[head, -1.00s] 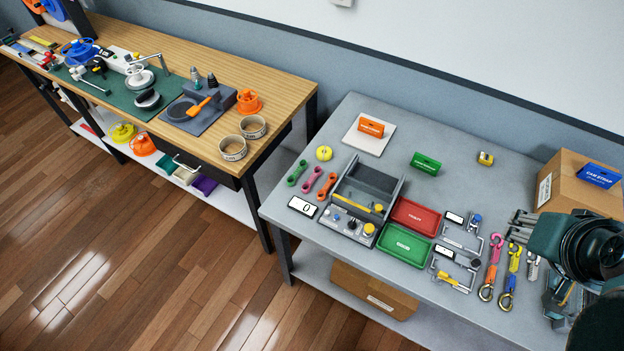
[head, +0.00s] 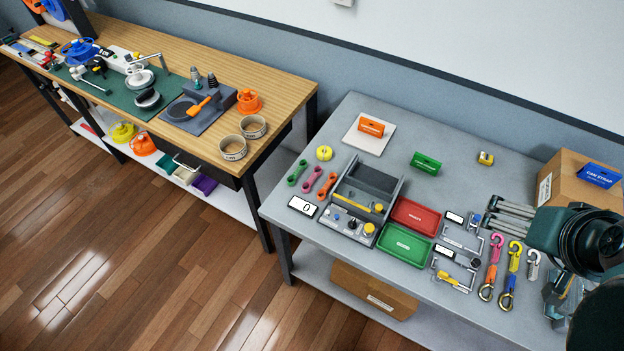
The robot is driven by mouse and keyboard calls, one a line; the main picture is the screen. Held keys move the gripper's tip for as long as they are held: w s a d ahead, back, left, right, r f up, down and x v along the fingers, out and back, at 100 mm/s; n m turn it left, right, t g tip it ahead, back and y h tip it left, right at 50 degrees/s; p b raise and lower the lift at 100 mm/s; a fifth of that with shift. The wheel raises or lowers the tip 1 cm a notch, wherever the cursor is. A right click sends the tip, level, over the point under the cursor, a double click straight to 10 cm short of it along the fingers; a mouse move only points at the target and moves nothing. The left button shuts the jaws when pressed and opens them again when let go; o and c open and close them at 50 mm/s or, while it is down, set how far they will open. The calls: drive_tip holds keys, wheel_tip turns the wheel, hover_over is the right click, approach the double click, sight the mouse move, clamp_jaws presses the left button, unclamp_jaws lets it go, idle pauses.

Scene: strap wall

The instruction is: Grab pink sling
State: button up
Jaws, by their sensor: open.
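Three two-lobed slings lie side by side at the left of the grey table, coloured green, pink and orange-red. The pink sling (head: 312,179) lies flat in the middle, with the green sling (head: 297,173) on its left and the orange-red sling (head: 327,186) on its right. All three are unobstructed. My gripper (head: 500,214) is at the far right of the table, its grey fingers pointing left. It is open and appears empty, far from the pink sling. My dark wrist hides part of the table's right end.
A grey device with a tray (head: 365,195), a red tray (head: 416,216) and a green tray (head: 404,243) lie between gripper and slings. Hooked straps (head: 493,267) lie near the gripper. A cardboard box (head: 565,175) stands behind it.

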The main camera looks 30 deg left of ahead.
drive_tip(key=w+a+n+g+y, duration=0.15)
drive_tip(key=w+a+n, duration=0.35)
drive_tip(key=w+a, duration=0.55)
drive_tip(key=n+g+h+b, duration=0.15)
drive_tip(key=n+g, duration=0.45)
drive_tip(key=n, duration=0.7)
hover_over(313, 177)
drive_tip(key=shift+t, duration=0.25)
drive_tip(key=shift+w+f, duration=0.1)
drive_tip(key=shift+f, duration=11.8)
drive_tip(key=shift+f, duration=1.3)
